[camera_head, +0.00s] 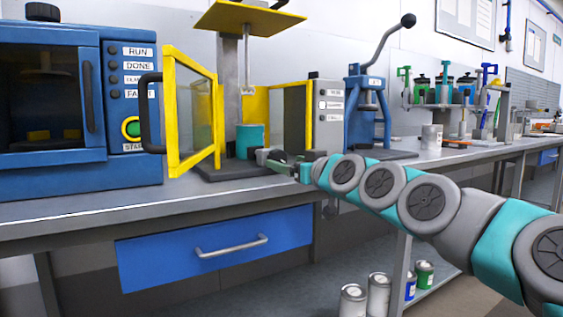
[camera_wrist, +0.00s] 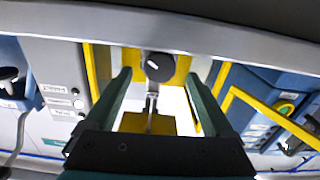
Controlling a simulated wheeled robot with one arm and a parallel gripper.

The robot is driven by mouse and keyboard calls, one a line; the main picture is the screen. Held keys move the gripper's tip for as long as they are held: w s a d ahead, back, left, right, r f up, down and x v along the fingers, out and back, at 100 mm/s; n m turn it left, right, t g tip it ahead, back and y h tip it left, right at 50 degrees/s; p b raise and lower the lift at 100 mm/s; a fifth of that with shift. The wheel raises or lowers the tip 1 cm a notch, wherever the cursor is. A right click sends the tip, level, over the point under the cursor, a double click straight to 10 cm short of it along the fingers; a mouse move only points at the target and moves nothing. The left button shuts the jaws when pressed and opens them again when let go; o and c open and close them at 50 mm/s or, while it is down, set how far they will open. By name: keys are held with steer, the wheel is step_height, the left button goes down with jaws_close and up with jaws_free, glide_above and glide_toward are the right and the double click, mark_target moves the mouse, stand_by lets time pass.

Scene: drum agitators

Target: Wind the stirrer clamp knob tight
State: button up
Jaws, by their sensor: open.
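A round black knob (camera_wrist: 158,67) with a pale mark on its face shows in the wrist view, in front of a yellow part. It appears between the two finger tips of my gripper (camera_wrist: 157,74), with visible space on both sides. My gripper is open and holds nothing. In the head view my gripper (camera_head: 284,163) is at the front of the yellow-framed stirrer stand (camera_head: 247,70), close to a small grey round part (camera_head: 263,156). I cannot tell whether the fingers surround the knob or stop short of it. A teal vessel (camera_head: 250,140) stands behind on the dark base.
A grey control box (camera_head: 328,115) and a blue lever press (camera_head: 368,110) stand to the right. The bench front edge (camera_head: 80,215) is clear.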

mark_target(280, 160)
steer(key=shift+x, duration=1.85)
